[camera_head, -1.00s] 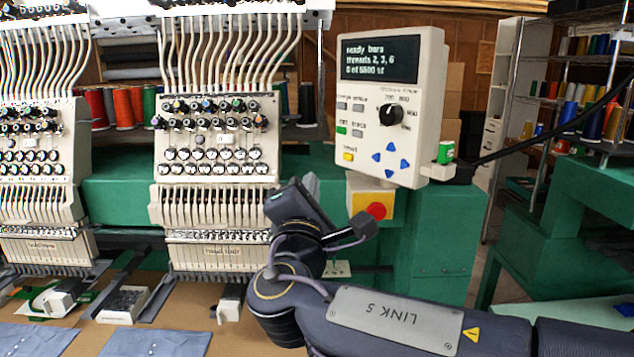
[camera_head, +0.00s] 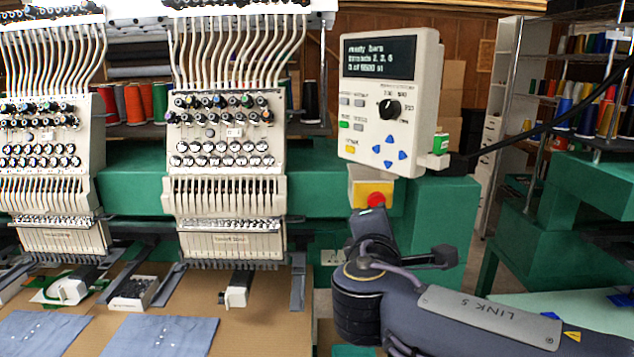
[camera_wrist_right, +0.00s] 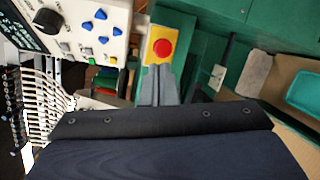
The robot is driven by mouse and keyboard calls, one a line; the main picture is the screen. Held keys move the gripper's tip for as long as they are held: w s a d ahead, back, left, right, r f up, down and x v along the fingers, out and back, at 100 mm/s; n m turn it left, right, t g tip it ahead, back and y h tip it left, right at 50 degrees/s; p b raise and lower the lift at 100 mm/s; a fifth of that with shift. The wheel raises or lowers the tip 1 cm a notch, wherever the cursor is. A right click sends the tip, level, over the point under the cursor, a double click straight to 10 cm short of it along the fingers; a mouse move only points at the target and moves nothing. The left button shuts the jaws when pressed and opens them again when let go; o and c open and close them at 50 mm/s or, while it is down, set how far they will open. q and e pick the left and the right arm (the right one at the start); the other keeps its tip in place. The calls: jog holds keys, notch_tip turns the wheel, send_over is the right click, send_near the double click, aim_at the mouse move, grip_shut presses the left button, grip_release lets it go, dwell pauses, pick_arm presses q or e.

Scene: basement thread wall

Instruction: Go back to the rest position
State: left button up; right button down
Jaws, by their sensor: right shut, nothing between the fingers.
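My right arm reaches in from the lower right in the head view. Its gripper (camera_head: 372,222) is partly hidden behind its own wrist and sits in front of the green machine body, just below the red stop button (camera_head: 376,200). In the right wrist view the gripper's fingers (camera_wrist_right: 158,85) are shut and empty, pointing toward the yellow box with the red button (camera_wrist_right: 162,47). I cannot tell whether they touch the box. My left gripper is not in view.
The control panel (camera_head: 388,100) hangs above my right gripper. Embroidery heads (camera_head: 228,135) stand to the left. Blue cloth pieces (camera_head: 160,335), a small tray (camera_head: 134,293) and a white-ended tool (camera_head: 237,290) lie on the brown table (camera_head: 265,325). Thread shelves (camera_head: 590,95) stand at right.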

jog(key=s+d+f+m+g+y, duration=0.1)
jog(key=s+d+f+m+g, duration=0.85)
jog(key=s+d+f, duration=0.6)
jog(key=s+a+f+m+y, duration=0.2)
jog(key=s+f+m+y, duration=0.1)
jog(key=s+f+m, duration=0.1)
jog(key=s+a+f+m+g+y, duration=0.1)
jog(key=s+a+f+m+y, duration=0.2)
jog(key=s+m, duration=0.4)
notch_tip(320, 180, down, 2)
jog(key=shift+s+a+f+y, duration=0.2)
jog(key=shift+s+a+y, duration=0.05)
jog(key=shift+s+y, duration=0.4)
